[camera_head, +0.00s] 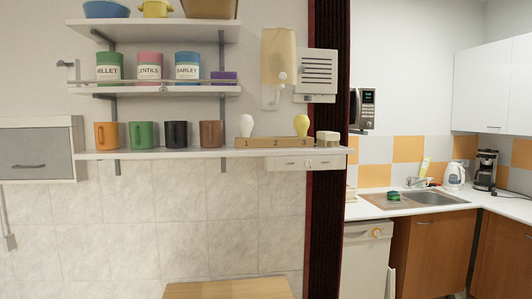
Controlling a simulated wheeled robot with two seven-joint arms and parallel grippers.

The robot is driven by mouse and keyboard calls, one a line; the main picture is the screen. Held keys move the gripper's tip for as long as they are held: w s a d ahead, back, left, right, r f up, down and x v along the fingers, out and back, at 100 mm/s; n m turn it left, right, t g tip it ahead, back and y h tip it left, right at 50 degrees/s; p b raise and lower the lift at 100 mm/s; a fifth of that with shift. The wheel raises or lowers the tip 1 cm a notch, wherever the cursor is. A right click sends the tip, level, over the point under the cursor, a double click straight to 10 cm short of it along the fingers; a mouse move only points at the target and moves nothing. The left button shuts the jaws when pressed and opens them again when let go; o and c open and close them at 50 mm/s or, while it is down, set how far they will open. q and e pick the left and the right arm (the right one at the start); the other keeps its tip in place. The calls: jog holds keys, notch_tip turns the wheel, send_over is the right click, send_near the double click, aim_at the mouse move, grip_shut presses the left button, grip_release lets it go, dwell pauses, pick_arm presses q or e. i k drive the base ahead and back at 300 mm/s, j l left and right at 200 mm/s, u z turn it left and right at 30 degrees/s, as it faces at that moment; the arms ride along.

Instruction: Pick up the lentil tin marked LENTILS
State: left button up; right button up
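The lentil tin (149,69) is pink with a white label that reads LENTILS. It stands upright on the middle wall shelf (120,90), behind a thin rail along the shelf's front. A green tin (109,68) marked MILLET stands to its left, and a blue tin (187,68) marked BARLEY stands to its right, with small gaps between them. Neither of my grippers shows in the head view.
A purple box (223,77) sits right of the tins. Several mugs (176,134) and a numbered wooden block (273,142) stand on the lower shelf (100,154). Bowls are on the top shelf (150,30). A wooden surface (228,289) is below. A grey-fronted cabinet (36,150) hangs left.

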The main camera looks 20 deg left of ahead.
aim_at(150, 63)
jog(key=u, duration=1.3)
